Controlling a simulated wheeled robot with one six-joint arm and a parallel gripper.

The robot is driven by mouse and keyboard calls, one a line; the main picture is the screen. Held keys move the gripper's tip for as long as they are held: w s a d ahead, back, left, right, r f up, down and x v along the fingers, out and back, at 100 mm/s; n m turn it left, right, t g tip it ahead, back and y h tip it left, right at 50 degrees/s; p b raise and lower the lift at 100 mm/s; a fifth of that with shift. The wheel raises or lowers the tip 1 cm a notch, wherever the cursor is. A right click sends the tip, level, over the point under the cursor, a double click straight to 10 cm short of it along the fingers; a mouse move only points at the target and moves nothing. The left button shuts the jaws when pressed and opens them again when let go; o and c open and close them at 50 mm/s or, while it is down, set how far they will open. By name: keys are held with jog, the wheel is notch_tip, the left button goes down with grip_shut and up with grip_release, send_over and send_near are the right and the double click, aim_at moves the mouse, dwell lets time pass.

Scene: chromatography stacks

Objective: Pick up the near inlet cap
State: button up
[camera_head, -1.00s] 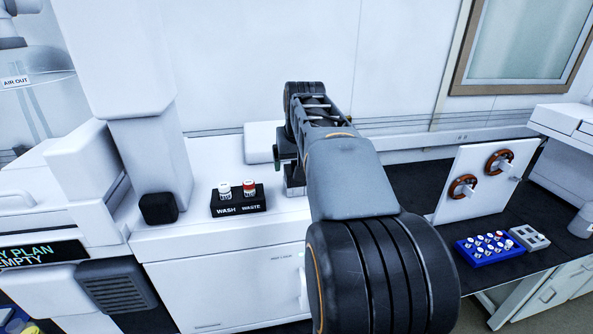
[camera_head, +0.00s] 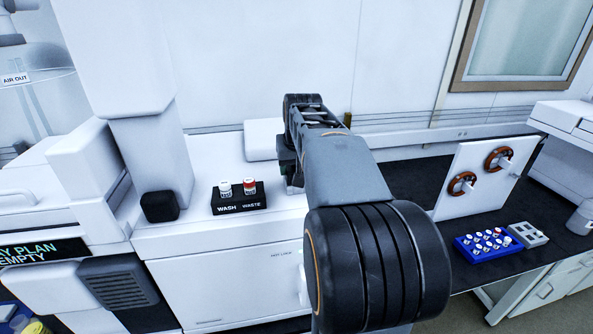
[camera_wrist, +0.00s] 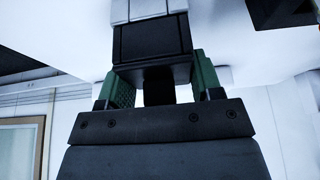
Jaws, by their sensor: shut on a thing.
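My gripper (camera_wrist: 163,85) shows in the wrist view with green-padded fingers on either side of a black block with a pale grey ribbed part above it. I take this block to be the near inlet cap (camera_wrist: 152,42); its shape is only partly seen. My gripper is shut on it. In the head view my gripper (camera_head: 289,165) is mostly hidden behind my own arm, over the right end of the white cabinet top. The cap's lower end and what is below it cannot be made out there.
A black WASH/WASTE holder (camera_head: 238,200) with two small vials stands left of my gripper. A white panel with two brown-ringed fittings (camera_head: 484,178), a blue vial rack (camera_head: 484,246) and a grey block (camera_head: 528,234) stand on the dark bench at right. A white wall is close behind.

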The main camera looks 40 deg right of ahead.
jog(key=shift+c, duration=1)
jog(key=shift+r, duration=0.15)
jog(key=shift+r+b, duration=0.35)
jog(key=shift+r, duration=0.3)
jog(key=s+a+r+b, duration=0.3)
jog(key=s+a+r, duration=0.2)
jog(key=s+r, duration=0.65)
jog(key=w+d+f+p, duration=0.1)
jog(key=w+f, duration=0.1)
jog(key=w, duration=0.1)
jog(key=w+d+f+p, duration=0.1)
jog(key=w+d, duration=0.1)
jog(key=w, duration=0.2)
jog(key=w+d+f+p, duration=0.1)
jog(key=w+d+f, duration=0.1)
jog(key=w, duration=0.2)
jog(key=shift+w+f+p, duration=0.25)
jog(key=shift+f+p, duration=0.05)
jog(key=shift+p, duration=0.05)
notch_tip(320, 180, down, 5)
jog(key=b, duration=0.5)
jog(key=shift+f, duration=0.15)
jog(key=shift+f+b, duration=0.7)
jog(key=shift+f, duration=0.1)
jog(key=shift+f, duration=0.15)
